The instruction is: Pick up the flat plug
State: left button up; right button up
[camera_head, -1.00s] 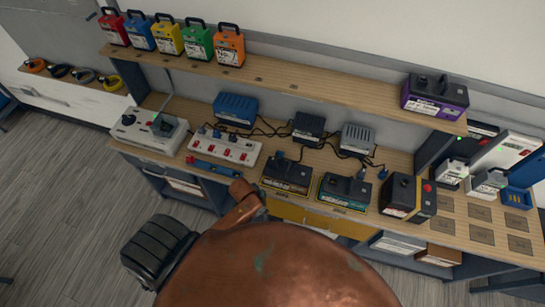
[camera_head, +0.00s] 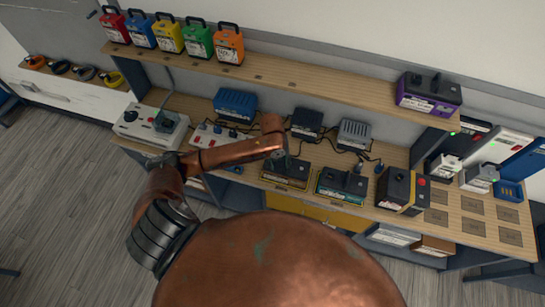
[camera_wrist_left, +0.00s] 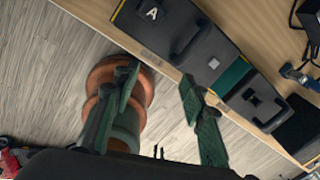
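Small blue plugs on dark cables lie on the bench; one (camera_head: 364,171) is behind the right black battery box and another (camera_head: 379,168) is just right of it. I cannot tell which one is the flat plug. In the left wrist view, a blue plug (camera_wrist_left: 291,73) shows at the right edge, clear of the fingers. My left gripper (camera_head: 282,158) is over the bench by the left black battery box (camera_head: 287,173), partly hidden by its own arm. The wrist view shows its two dark green fingers (camera_wrist_left: 160,75) spread with nothing between them. My right gripper is out of view.
Chargers, blue (camera_head: 235,104), black (camera_head: 307,122) and grey (camera_head: 354,134), stand behind the black boxes. A shelf (camera_head: 275,75) runs above. Marked squares (camera_head: 472,205) at the right are empty.

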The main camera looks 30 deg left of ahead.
pick_arm(q)
jog(key=w+a+r+m, duration=0.1)
jog(key=a, duration=0.1)
jog(key=w+a+r+m, duration=0.1)
jog(key=w+a+r+m+y, duration=0.1)
jog(key=w+a+m, duration=0.1)
jog(key=shift+a+r+g, duration=0.25)
jog(key=shift+a+g, duration=0.05)
jog(key=shift+g, duration=0.1)
jog(key=shift+a, duration=0.2)
notch_tip(320, 180, down, 2)
jog(key=shift+f+m+p, duration=0.2)
jog(key=shift+m+p, duration=0.1)
notch_tip(320, 180, down, 4)
jog(key=shift+w+d+f+p, duration=0.1)
jog(key=shift+f+p, duration=0.05)
jog(key=shift+p, duration=0.55)
jog(key=shift+f, duration=0.4)
jog(key=shift+c, duration=0.2)
jog(key=shift+c, duration=0.8)
grip_shut()
